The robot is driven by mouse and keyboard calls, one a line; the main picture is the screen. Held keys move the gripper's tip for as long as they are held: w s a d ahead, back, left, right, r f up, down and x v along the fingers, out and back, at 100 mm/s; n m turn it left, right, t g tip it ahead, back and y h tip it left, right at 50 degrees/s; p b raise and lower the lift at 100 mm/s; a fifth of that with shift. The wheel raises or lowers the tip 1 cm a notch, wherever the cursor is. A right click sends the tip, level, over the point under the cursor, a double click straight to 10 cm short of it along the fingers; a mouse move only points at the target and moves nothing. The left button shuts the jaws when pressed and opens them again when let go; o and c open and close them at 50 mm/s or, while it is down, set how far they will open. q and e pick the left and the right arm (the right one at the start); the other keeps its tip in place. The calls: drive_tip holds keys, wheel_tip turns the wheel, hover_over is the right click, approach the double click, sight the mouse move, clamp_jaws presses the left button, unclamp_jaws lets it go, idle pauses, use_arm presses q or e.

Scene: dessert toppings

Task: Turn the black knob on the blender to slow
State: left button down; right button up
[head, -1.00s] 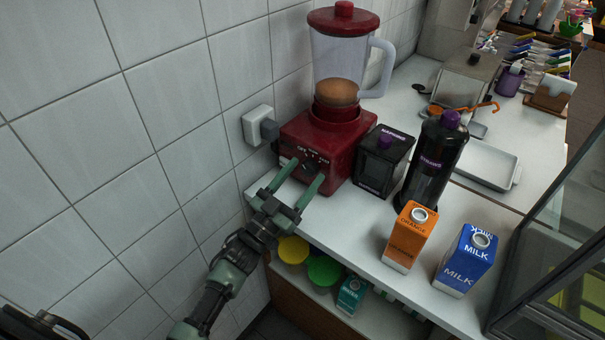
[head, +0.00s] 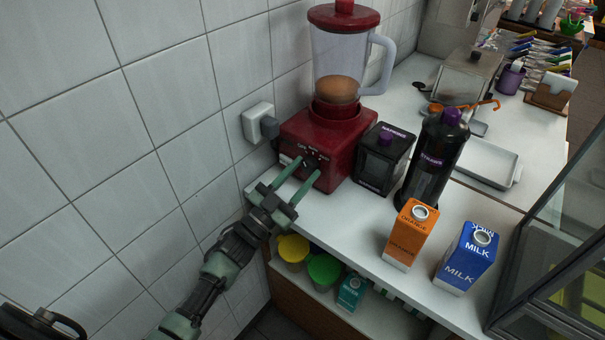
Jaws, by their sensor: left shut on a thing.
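The red blender (head: 330,140) stands upright on the white counter by the tiled wall. Its clear jug holds something round and brown. The black knob (head: 309,161) is on the blender's front face, with small white lettering above it that is too small to read. My left gripper (head: 309,167) comes up from the lower left, its green fingers closed in on both sides of the knob. The fingers partly hide the knob, and I cannot tell which setting it points to. My right gripper is not in view.
A black napkin box (head: 382,160) and a tall black bottle (head: 431,165) stand right of the blender. An orange carton (head: 408,236) and a blue milk carton (head: 465,260) stand nearer the counter's front. A wall plug (head: 268,127) sits left of the blender. Tubs sit on a lower shelf.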

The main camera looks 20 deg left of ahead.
use_arm(q)
drive_tip(key=m+g+h, duration=0.1)
drive_tip(key=m, duration=0.3)
drive_tip(key=shift+m+g+h, duration=0.3)
drive_tip(key=shift+g+h, duration=0.1)
drive_tip(key=shift+a+m+g+h, duration=0.1)
drive_tip(key=shift+m+g+h, duration=0.4)
drive_tip(key=shift+m, duration=1.4)
drive_tip(key=c, duration=0.9)
unclamp_jaws()
drive_tip(key=shift+s+a+f, duration=0.15)
drive_tip(key=shift+s+a, duration=0.1)
drive_tip(key=b+v, duration=0.1)
drive_tip(key=v, duration=0.6)
drive_tip(key=shift+b, duration=0.4)
